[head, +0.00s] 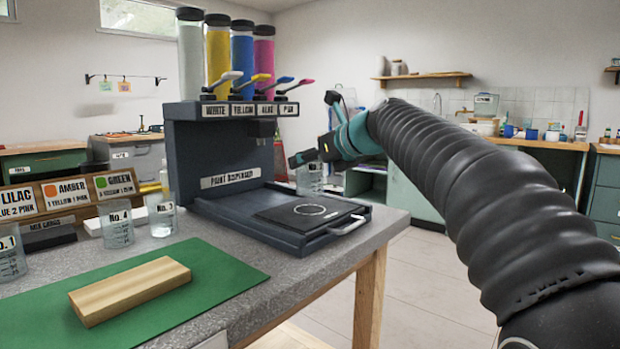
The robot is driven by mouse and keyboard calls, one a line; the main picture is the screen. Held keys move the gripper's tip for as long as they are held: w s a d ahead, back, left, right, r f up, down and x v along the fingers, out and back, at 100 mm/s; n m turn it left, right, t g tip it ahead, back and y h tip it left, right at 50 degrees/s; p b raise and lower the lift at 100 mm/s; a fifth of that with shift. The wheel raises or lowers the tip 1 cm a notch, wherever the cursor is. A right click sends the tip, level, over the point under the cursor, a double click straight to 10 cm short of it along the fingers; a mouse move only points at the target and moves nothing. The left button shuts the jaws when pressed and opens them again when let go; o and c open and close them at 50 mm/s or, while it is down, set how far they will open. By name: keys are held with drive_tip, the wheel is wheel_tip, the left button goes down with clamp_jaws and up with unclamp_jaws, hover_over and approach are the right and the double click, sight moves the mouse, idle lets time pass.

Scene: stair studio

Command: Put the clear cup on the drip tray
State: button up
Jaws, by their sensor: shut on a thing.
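My gripper (308,160) is shut on a clear cup (312,180), behind and above the far right part of the drip tray as seen here. The cup looks upright; whether its base touches anything I cannot tell. The drip tray (345,222) is a dark, low tray at the foot of the paint dispenser (215,150). It has a black plate with a pale ring mark (310,210) and a metal handle at its front right. The ring is bare. The fingers are small and partly hidden by the wrist.
Clear cups No. 1 (10,252), No. 4 (117,223) and No. 3 (162,214) stand on the left of the grey table. A wooden block (130,290) lies on a green mat (225,265). Coloured dispenser levers (262,79) stick out above the tray. The floor to the right is clear.

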sight(319, 170)
drive_tip(key=shift+f+b, duration=0.55)
drive_tip(key=shift+f, duration=1.1)
drive_tip(key=shift+f, duration=0.15)
drive_tip(key=o, duration=1.1)
drive_tip(key=shift+s+d+r, duration=0.15)
drive_tip(key=shift+r, duration=0.1)
drive_tip(key=v, duration=1.1)
drive_tip(key=shift+s+d+r+p, duration=0.15)
drive_tip(key=shift+s+p, duration=0.05)
drive_tip(key=shift+p, duration=0.15)
